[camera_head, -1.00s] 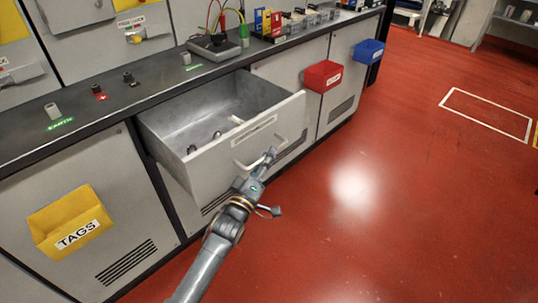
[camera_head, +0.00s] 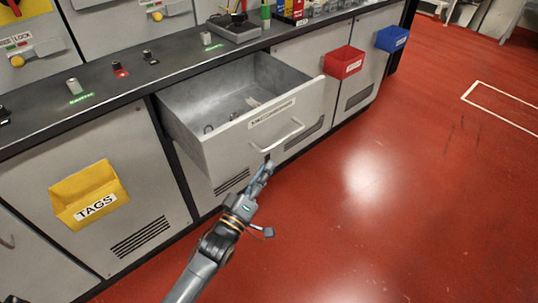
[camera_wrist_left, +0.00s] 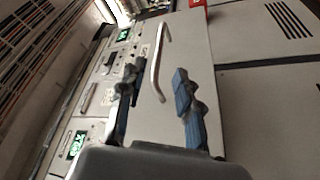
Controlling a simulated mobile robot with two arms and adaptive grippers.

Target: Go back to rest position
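My left gripper (camera_head: 265,172) is in front of and below the open drawer's front, over the red floor. In the left wrist view its two blue-padded fingers (camera_wrist_left: 157,92) are apart with nothing held between them. The drawer handle (camera_head: 285,137) is a pale bar, clear of the fingertips; it also shows ahead of the fingers in the left wrist view (camera_wrist_left: 160,62). The grey drawer (camera_head: 222,145) is pulled out from under the bench, with a few small items inside. My right gripper is not in view.
The dark bench top (camera_head: 110,92) runs above the drawer. A yellow TAGS bin (camera_head: 90,192), a red bin (camera_head: 343,62) and a blue bin (camera_head: 392,39) stick out from the cabinet fronts. The red floor (camera_head: 400,200) to the right is clear.

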